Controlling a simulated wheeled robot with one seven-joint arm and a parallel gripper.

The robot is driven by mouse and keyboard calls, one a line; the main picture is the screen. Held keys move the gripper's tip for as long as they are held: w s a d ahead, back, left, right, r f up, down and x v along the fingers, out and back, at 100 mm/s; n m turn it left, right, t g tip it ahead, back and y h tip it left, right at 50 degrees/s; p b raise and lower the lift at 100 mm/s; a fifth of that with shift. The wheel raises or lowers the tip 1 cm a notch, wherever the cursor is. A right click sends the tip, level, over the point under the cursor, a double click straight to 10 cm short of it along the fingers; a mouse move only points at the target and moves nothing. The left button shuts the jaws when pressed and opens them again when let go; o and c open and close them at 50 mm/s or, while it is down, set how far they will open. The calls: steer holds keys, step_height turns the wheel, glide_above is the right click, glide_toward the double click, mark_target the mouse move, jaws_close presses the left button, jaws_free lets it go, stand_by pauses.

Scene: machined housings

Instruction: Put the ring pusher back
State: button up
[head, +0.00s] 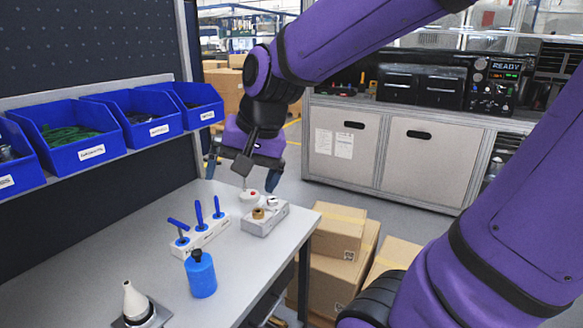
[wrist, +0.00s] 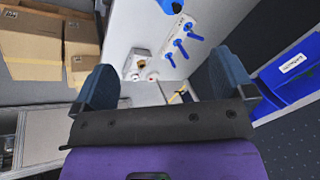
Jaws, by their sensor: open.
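A white rack (head: 205,236) on the grey table holds three upright blue-handled tools (head: 199,213); the left one has a crossbar handle. I cannot tell which, if any, is the ring pusher. The rack also shows in the wrist view (wrist: 184,38). A light grey block (head: 265,222) to its right carries a brass-coloured ring-like part (head: 258,213) and a pale round part (head: 272,201). My gripper (head: 242,176) is open above the table's far end, beyond the block, with nothing seen between its fingers. It also shows in the wrist view (wrist: 166,82).
A blue bottle (head: 201,274) and a white cone-shaped item (head: 135,300) stand nearer on the table. Blue bins (head: 70,132) line a shelf at left. Cardboard boxes (head: 340,232) stand right of the table. A small yellow and dark item (wrist: 180,95) lies below the fingers.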

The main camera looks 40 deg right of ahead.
steer(key=s+d+r+n+t+h, duration=0.1)
steer(key=s+d+r+n+h, duration=0.1)
steer(key=s+n, duration=0.4)
steer(key=s+r, duration=0.1)
steer(key=s, duration=0.3)
steer(key=shift+d+r+n, duration=0.25)
steer(key=shift+n, duration=0.05)
